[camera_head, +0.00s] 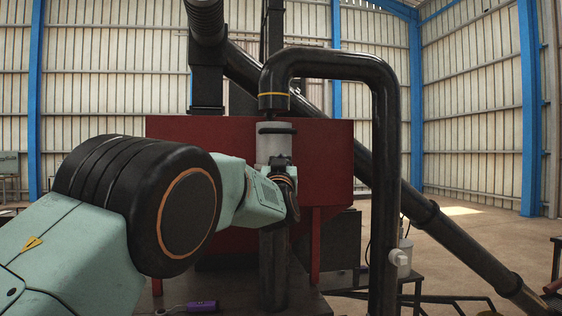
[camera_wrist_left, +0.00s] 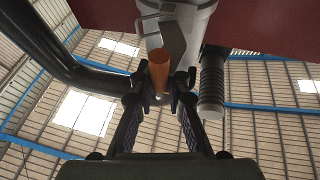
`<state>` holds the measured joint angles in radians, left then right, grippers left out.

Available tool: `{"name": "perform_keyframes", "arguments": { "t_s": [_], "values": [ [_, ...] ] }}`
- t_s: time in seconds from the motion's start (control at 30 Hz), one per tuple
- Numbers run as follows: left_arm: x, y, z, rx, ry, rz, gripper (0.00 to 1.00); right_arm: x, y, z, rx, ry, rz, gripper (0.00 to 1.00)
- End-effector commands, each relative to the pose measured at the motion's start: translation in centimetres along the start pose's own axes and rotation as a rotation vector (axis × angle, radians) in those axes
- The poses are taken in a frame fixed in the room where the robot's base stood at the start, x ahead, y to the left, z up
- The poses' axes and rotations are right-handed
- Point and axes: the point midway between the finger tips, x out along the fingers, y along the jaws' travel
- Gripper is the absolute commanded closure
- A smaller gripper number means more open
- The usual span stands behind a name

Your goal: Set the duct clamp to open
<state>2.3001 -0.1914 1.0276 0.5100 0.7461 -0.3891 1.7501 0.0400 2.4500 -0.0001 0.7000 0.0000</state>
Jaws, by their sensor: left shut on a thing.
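The duct clamp shows in the head view as a light grey collar (camera_head: 268,145) on the vertical duct, under the bent black pipe and in front of the red housing. In the left wrist view the collar (camera_wrist_left: 190,15) is at the top, with a grey bracket and an orange handle (camera_wrist_left: 159,70) hanging from it. My left gripper (camera_head: 284,165) is at the collar's lower front. In the left wrist view its fingers (camera_wrist_left: 160,90) are closed around the orange handle. In the head view the gripper and wrist hide the handle and part of the collar.
The red housing (camera_head: 200,140) stands close behind my left gripper. The bent black pipe (camera_head: 385,160) runs down just right of it, and a slanted black pipe (camera_head: 460,240) crosses the right side. A purple object (camera_head: 202,306) lies low in front. Open floor shows at the right.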

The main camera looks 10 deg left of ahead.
Motion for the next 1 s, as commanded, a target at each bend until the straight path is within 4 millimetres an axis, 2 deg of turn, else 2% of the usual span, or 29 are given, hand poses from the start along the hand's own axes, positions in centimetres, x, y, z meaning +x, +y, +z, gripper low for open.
{"name": "perform_keyframes", "arguments": {
  "t_s": [0.4, 0.43, 0.7, 1.0],
  "values": [
    [-0.02, 0.17, -0.24, 0.002, 0.005, 0.000, 1.00, -0.01, 0.00, 0.01, 0.000, 0.000, 0.000, 0.60],
    [-0.02, 0.17, -0.24, 0.002, 0.005, 0.000, 0.87, -0.01, 0.00, 0.01, 0.000, 0.000, 0.000, 0.60],
    [-0.04, 0.20, -0.15, 0.002, 0.003, -0.001, 0.65, -0.01, 0.00, 0.01, 0.000, 0.000, 0.000, 0.60],
    [-0.02, 0.15, -0.11, 0.001, 0.002, -0.002, 0.63, -0.01, 0.00, 0.00, 0.000, 0.000, 0.000, 0.60]
  ]
}}
